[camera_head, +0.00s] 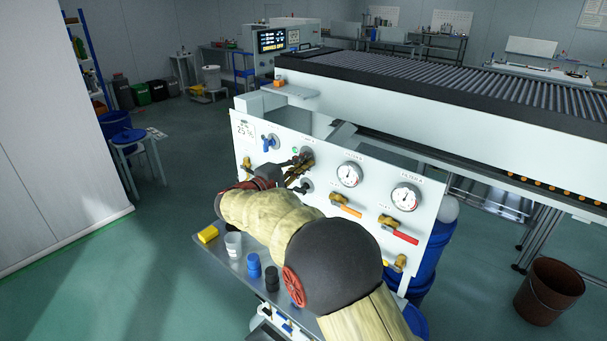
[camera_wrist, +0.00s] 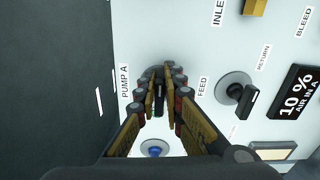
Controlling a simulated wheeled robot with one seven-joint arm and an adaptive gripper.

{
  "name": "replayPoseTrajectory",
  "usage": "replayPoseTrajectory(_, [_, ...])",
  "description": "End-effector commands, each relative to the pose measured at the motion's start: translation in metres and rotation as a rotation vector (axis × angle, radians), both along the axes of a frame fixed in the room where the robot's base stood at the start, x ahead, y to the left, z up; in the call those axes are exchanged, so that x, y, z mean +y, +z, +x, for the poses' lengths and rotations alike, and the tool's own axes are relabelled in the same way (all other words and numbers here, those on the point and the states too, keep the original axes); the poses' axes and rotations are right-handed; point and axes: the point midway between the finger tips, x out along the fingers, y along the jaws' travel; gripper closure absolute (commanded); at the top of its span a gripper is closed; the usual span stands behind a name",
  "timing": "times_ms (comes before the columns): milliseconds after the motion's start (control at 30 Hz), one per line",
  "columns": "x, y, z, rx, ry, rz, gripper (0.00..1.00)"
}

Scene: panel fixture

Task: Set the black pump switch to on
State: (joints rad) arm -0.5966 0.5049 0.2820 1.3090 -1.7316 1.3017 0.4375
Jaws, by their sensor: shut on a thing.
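The black pump switch (camera_wrist: 159,98) sits on the white panel next to the PUMP A label in the wrist view. My gripper (camera_wrist: 160,85) is shut on it, with one finger on each side. Its body is mostly hidden by the fingers, and I cannot tell which way it points. In the head view my gripper (camera_head: 300,172) is at the panel's upper left part, and my forearm covers part of the panel below it.
A black knob (camera_wrist: 235,90) is near the RETURN label.

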Motion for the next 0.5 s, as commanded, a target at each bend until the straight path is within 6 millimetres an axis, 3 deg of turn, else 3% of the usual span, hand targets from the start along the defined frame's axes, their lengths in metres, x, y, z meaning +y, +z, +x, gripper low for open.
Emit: replayPoseTrajectory(500, [0.0004,0.002,0.0,-0.082,0.0,0.101,1.0])
